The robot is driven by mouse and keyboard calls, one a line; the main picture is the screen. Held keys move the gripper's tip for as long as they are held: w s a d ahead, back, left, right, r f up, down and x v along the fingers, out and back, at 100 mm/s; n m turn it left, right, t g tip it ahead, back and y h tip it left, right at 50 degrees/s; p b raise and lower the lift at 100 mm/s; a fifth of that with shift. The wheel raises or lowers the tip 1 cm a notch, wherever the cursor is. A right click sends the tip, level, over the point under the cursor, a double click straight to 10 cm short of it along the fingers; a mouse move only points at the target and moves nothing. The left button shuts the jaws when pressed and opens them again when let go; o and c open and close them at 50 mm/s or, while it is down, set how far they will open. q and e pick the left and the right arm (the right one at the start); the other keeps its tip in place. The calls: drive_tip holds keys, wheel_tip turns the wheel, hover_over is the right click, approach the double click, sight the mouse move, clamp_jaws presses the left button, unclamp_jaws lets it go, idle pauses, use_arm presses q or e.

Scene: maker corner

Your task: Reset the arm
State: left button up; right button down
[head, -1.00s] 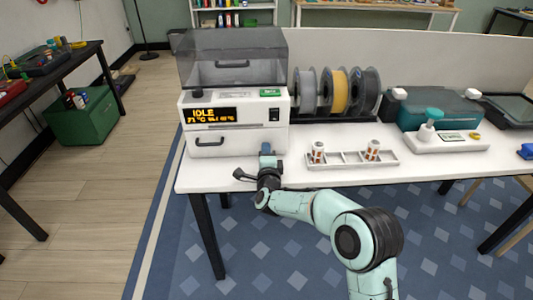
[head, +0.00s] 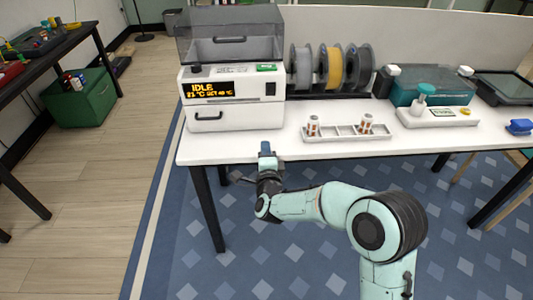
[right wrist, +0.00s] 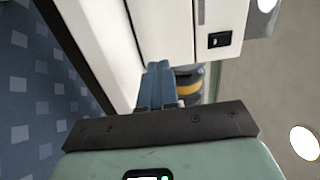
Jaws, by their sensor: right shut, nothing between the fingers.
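My right arm comes in from the lower right of the head view. Its right gripper (head: 265,149) is at the front edge of the white table (head: 240,148), below and in front of the white machine. Its blue fingers also show in the right wrist view (right wrist: 157,82), pressed together with nothing between them. The white machine (head: 230,119) has a smoky lid, a front drawer with a dark handle, and a display reading IDLE. My left gripper is not in view.
A white tray (head: 345,133) with two small patterned cylinders stands right of the gripper. Several filament spools (head: 331,68) stand behind it. Open floor (head: 110,200) lies left of the table.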

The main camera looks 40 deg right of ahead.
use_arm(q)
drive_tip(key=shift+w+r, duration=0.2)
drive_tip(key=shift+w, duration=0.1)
use_arm(e)
drive_tip(key=shift+v, duration=0.9)
